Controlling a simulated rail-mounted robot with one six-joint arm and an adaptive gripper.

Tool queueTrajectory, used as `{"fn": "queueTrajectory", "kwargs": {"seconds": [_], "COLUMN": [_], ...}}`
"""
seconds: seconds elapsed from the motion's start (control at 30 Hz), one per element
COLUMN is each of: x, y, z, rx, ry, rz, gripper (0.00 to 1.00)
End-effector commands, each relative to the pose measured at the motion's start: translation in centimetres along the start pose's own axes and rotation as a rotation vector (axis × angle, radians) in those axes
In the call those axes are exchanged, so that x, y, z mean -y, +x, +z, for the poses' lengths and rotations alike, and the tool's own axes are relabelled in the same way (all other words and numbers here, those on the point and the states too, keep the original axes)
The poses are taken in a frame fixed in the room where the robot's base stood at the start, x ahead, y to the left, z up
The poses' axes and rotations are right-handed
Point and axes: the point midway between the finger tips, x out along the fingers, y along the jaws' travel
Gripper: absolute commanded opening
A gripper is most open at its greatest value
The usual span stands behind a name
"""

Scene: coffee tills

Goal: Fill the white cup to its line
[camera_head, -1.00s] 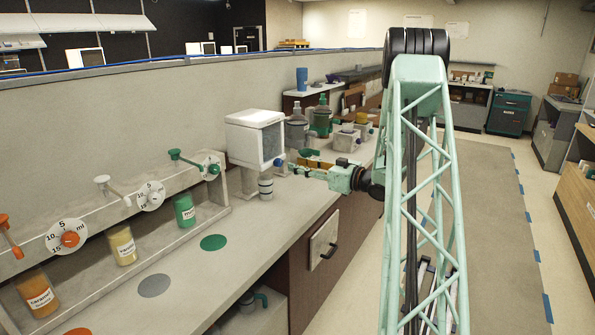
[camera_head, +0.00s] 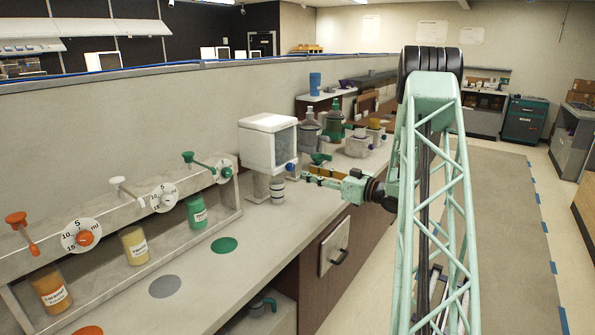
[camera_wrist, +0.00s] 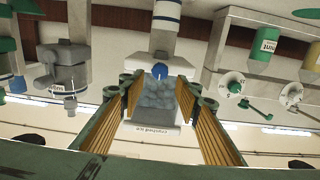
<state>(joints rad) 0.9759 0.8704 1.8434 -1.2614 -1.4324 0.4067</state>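A white cup (camera_head: 277,190) with dark bands stands upright on the counter, under the spout of a white dispenser (camera_head: 268,145). The cup also shows at the top of the upside-down wrist view (camera_wrist: 166,14), where its bands look blue. Its fill level cannot be seen. The dispenser has a blue knob (camera_head: 290,167), which also shows in the wrist view (camera_wrist: 160,70), and a window of grey lumps (camera_wrist: 155,98) labelled crushed ice. My gripper (camera_head: 308,172) is close in front of the knob. In the wrist view my gripper (camera_wrist: 158,88) has its yellow-padded fingers apart, with nothing held between them.
Syrup bottles in orange, yellow (camera_head: 134,245) and green (camera_head: 197,211) sit under a rack of dials and levers at left. Green (camera_head: 224,245) and grey (camera_head: 165,286) discs mark the counter. Jars and grey machines (camera_head: 358,142) stand beyond the dispenser. The counter between cup and discs is clear.

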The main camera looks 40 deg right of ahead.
Motion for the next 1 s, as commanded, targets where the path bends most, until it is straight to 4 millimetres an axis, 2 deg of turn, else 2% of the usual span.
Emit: {"fn": "queueTrajectory", "kwargs": {"seconds": [0.93,1.0], "x": [0.0,0.0], "y": [8.2,8.0], "z": [-0.1,-0.1], "rx": [-0.001,0.000], "ry": [-0.001,0.000], "rz": [0.000,0.001], "gripper": [0.31,0.24]}}
